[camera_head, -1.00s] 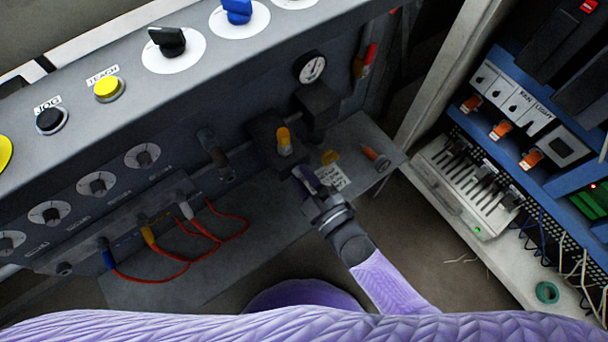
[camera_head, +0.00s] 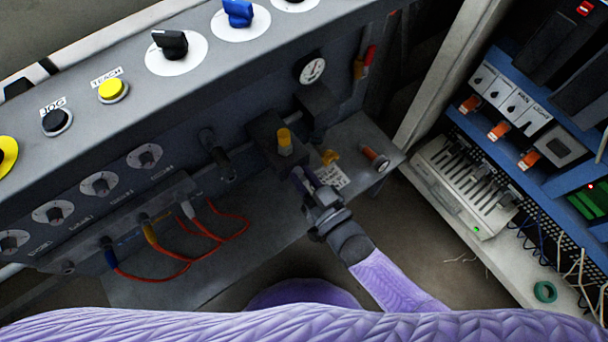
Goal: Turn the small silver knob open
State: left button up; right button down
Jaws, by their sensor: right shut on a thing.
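My right gripper (camera_head: 302,182) reaches up from the lower right to the front of the dark valve block (camera_head: 268,140) with the yellow-topped knob (camera_head: 284,141). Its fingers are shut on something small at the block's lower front. This fits the small silver knob, but the fingers and the dark wrist hide it, so its turn angle cannot be read. My left gripper is not in view.
A round gauge (camera_head: 312,70) sits above the block. A grey shelf (camera_head: 225,270) below holds a paper label (camera_head: 332,176) and an orange-tipped fitting (camera_head: 375,157). Red cables (camera_head: 225,238) loop at the left. An open electrical cabinet (camera_head: 455,185) stands at the right.

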jog(key=shift+m, duration=1.9)
pick_arm(q)
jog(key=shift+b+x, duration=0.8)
jog(key=shift+b, duration=0.05)
pick_arm(e)
jog(key=m, duration=1.1)
jog(key=shift+d+m+g, duration=0.1)
jog(key=shift+m+g, duration=0.2)
jog(key=shift+g, duration=0.1)
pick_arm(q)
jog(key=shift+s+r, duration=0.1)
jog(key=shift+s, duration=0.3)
pick_arm(e)
jog(key=shift+m, duration=0.3)
